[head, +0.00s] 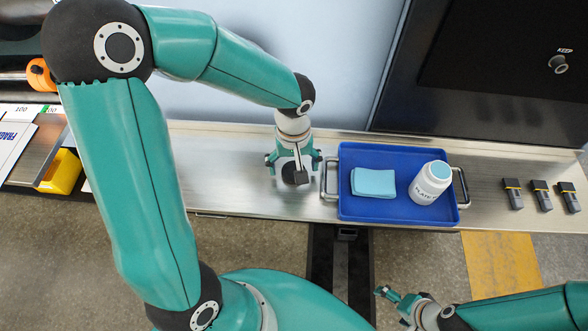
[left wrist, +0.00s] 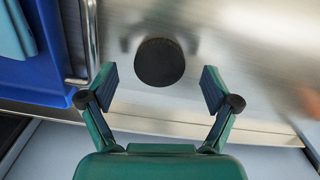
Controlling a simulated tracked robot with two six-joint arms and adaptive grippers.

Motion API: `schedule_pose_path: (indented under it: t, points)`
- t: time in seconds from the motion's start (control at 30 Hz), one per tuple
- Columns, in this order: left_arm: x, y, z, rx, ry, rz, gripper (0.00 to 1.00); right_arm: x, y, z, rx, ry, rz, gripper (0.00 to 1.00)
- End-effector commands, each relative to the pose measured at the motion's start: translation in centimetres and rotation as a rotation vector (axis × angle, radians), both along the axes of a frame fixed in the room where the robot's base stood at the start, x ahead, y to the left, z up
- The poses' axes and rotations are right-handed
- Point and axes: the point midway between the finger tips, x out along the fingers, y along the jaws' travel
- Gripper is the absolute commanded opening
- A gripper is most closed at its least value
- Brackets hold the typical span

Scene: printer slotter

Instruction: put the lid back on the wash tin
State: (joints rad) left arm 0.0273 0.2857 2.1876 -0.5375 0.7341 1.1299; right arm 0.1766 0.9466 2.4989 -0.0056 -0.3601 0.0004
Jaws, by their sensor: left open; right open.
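The wash tin (head: 430,183) looks like a white bottle with "PLATE" lettering, in the right part of the blue tray. Its round top is pale blue; I cannot tell whether that is its open mouth. A flat black disc (left wrist: 159,62), which looks like the lid, lies on the metal shelf left of the tray. In the head view it is partly hidden under my left gripper (head: 293,163). In the left wrist view my left gripper (left wrist: 158,88) is open and empty, with the disc just beyond and between its fingertips. My right gripper (head: 392,300) is open and empty, below the shelf's front edge.
The blue tray (head: 375,212) has metal side handles and holds a folded pale blue cloth (head: 373,182). Three dark clips (head: 541,195) with yellow bands stand on the shelf at right. A yellow object (head: 62,172) is at far left. The shelf (head: 225,170) is clear around the disc.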

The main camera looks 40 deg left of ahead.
Motion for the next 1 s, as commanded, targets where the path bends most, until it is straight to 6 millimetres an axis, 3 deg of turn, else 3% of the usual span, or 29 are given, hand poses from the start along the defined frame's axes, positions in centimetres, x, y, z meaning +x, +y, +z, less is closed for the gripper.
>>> schedule_pose_path:
  t: [0.17, 0.5, 0.77, 1.0]
  points:
    - [0.0, 0.0, -1.7, -0.001, 0.001, 0.001, 0.88, 0.0, 0.0, -0.1, 0.0, 0.0, 0.0, 0.95]
    - [0.0, 0.0, -1.8, 0.0, -0.001, 0.002, 0.88, 0.0, 0.0, -0.1, 0.0, 0.0, 0.0, 0.95]
    - [0.0, 0.0, -1.8, 0.0, -0.001, 0.002, 0.48, 0.0, 0.0, -0.1, 0.0, 0.0, 0.0, 0.95]
    - [0.0, 0.0, -1.8, 0.0, -0.001, 0.002, 0.48, 0.0, 0.0, -0.1, 0.0, 0.0, 0.0, 0.95]
